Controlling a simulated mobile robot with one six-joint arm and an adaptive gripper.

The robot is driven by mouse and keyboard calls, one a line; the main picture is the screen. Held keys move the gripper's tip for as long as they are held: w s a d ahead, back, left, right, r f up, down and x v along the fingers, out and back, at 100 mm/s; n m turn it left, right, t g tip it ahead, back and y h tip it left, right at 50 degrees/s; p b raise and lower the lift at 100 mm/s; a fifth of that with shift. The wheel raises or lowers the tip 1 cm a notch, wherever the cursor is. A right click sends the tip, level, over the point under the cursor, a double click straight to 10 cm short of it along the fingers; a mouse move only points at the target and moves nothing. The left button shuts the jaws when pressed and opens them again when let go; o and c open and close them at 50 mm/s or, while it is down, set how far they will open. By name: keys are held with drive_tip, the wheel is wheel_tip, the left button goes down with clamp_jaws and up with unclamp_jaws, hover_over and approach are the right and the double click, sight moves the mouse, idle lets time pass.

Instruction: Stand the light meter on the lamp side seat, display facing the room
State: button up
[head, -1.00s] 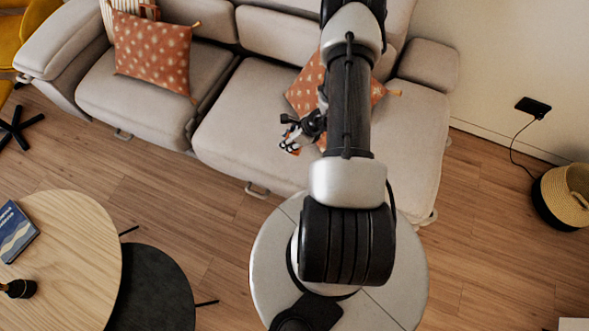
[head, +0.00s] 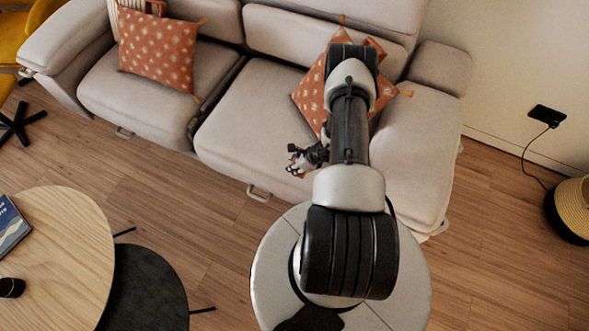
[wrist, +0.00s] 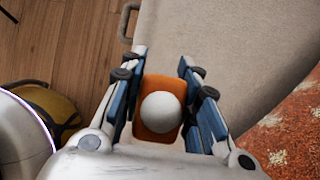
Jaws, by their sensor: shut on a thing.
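The light meter (wrist: 160,109) is a small orange body with a white dome, seen in the wrist view between my fingers. My gripper (wrist: 161,80) is shut on it. In the head view my gripper (head: 303,160) is small and dark, in front of the sofa's right-hand seat (head: 250,120), with the meter hardly visible. The meter's display does not show in either view. In the wrist view the pale seat (wrist: 225,50) lies beyond the meter; I cannot tell whether they touch. The lamp is out of view.
A patterned orange cushion (head: 309,95) leans on the right-hand seat, partly behind my arm. Another cushion (head: 160,55) is on the left seat. A round wooden table (head: 70,240) and a dark one (head: 150,290) stand lower left. A woven basket (head: 572,205) is at right.

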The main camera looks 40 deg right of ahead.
drive_tip(key=shift+f+b, duration=0.35)
drive_tip(key=shift+f, duration=0.95)
drive_tip(key=shift+f, duration=0.15)
drive_tip(key=o, duration=1.1)
drive_tip(key=shift+o, duration=0.2)
